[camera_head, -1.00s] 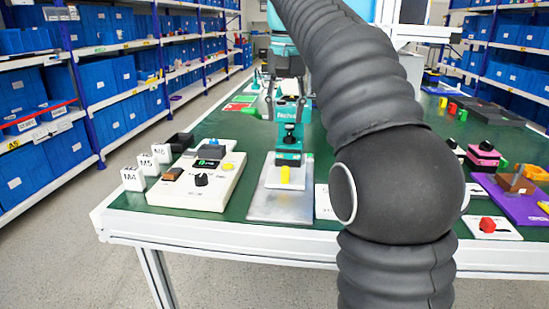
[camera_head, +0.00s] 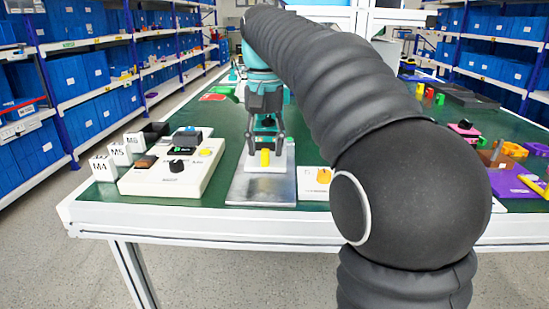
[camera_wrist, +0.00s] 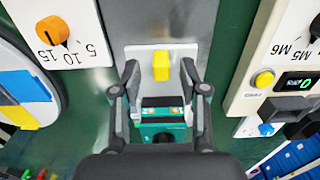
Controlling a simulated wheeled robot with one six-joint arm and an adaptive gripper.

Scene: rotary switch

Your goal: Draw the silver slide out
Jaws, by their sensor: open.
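A flat silver metal plate (camera_head: 262,190), which looks like the silver slide, lies at the table's front edge; it also shows in the wrist view (camera_wrist: 195,18). On it is a white plate (camera_wrist: 135,60) with an upright yellow knob (camera_wrist: 162,66), also in the head view (camera_head: 265,158). My gripper (camera_head: 265,150) is over the white plate, pointing down. In the wrist view my gripper (camera_wrist: 161,76) is open, with a finger on each side of the knob and visible gaps. A teal block (camera_wrist: 162,122) shows between the fingers; how it joins the plate is hidden.
A white control box (camera_head: 172,172) with a black dial, display and yellow button stands left of the plate. A white panel with an orange dial (camera_head: 324,176) is to its right. White blocks marked M4, M5 and M6 (camera_head: 103,168) stand at the far left.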

